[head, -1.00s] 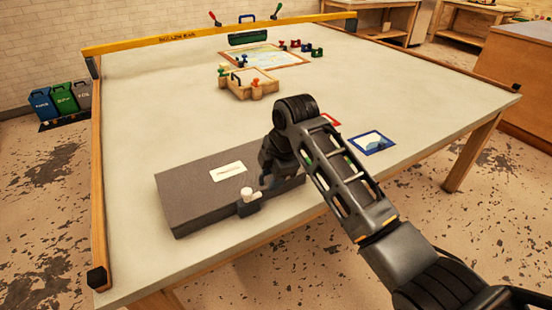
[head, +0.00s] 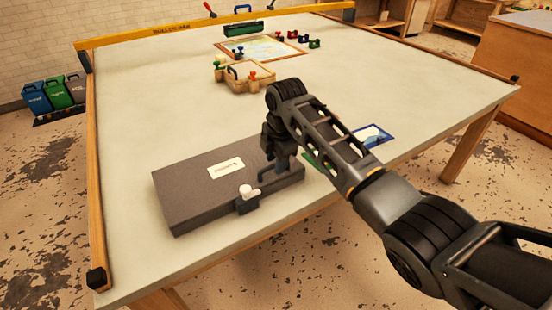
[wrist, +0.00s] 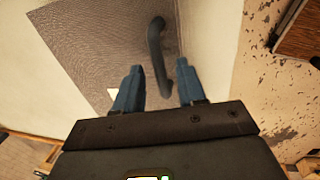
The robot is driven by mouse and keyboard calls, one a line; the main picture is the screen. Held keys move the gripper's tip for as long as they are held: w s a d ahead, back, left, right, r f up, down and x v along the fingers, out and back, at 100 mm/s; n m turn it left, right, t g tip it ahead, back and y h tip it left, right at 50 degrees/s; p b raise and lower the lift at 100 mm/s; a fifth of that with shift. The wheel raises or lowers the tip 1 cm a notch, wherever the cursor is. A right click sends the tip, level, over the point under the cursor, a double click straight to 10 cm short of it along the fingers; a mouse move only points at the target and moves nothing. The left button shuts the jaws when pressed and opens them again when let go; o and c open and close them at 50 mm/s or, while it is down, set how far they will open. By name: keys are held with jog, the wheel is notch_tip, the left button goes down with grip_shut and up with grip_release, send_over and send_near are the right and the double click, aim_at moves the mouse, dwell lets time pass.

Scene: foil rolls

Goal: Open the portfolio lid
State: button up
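The portfolio (head: 195,190) is a flat dark-grey case lying shut near the table's front edge, with a white label (head: 226,168) on its lid. A small dark latch with a white knob (head: 246,192) is on its front side. My gripper (head: 274,174) is over the case's right end. In the wrist view my gripper (wrist: 158,80) is open, its two bluish fingers apart. A dark curved handle (wrist: 156,45) on the portfolio (wrist: 95,35) lies ahead, its near end between the fingers in the picture. I cannot tell whether they touch it.
The pale table (head: 150,120) has clear room behind the case. A wooden box with coloured knobs (head: 245,78) and a framed map (head: 262,48) stand farther back. A blue-framed picture (head: 374,136) lies right, partly behind my arm. A yellow level (head: 200,27) spans the back edge.

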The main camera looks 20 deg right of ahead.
jog(key=shift+f, duration=0.1)
jog(key=shift+c, duration=0.5)
grip_shut()
